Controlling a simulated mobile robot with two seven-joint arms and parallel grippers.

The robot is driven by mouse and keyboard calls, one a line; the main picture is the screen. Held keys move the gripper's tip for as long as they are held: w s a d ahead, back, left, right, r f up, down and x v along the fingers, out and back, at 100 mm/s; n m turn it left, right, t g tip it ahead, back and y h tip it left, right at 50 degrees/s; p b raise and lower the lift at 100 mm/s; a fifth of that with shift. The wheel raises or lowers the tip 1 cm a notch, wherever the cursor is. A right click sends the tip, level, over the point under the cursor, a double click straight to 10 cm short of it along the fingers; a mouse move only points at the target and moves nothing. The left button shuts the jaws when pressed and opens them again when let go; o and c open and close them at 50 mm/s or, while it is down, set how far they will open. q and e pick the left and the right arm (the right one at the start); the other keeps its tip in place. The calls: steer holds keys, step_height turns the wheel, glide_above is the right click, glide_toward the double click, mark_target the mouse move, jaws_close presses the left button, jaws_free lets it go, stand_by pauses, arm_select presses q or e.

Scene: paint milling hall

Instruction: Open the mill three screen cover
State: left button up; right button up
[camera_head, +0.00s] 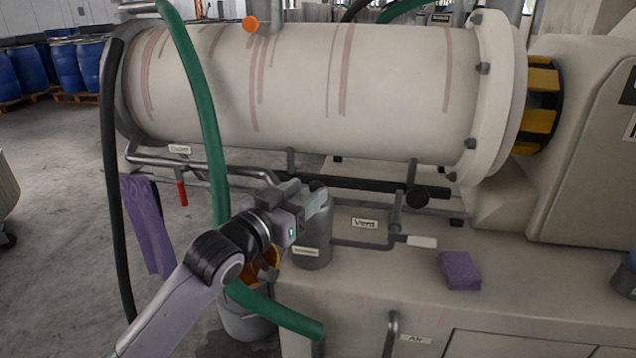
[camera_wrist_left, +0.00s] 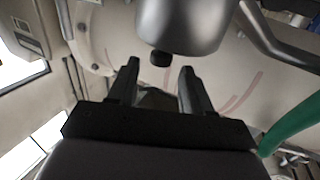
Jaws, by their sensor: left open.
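A grey rounded canister (camera_head: 313,232) with a small label sits below the big mill barrel (camera_head: 300,80), partly behind my left gripper. I cannot read its label well enough to tell whether it is the screen cover. My left gripper (camera_head: 318,196) is at its upper part in the head view. In the left wrist view a grey rounded body (camera_wrist_left: 182,22) with a short black knob (camera_wrist_left: 160,59) lies just ahead of my fingers (camera_wrist_left: 160,75). The fingers are open, apart, and hold nothing; the knob shows between and beyond their tips. My right gripper is not in view.
Pipes with a red-handled valve (camera_head: 181,194) and a white handle (camera_head: 422,241) run under the barrel. A purple sponge (camera_head: 459,270) lies on the ledge. A bucket (camera_head: 245,322) stands below.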

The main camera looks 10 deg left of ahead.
mark_target(313, 187)
arm_select(q)
steer(key=shift+x, duration=2.2)
jaws_close()
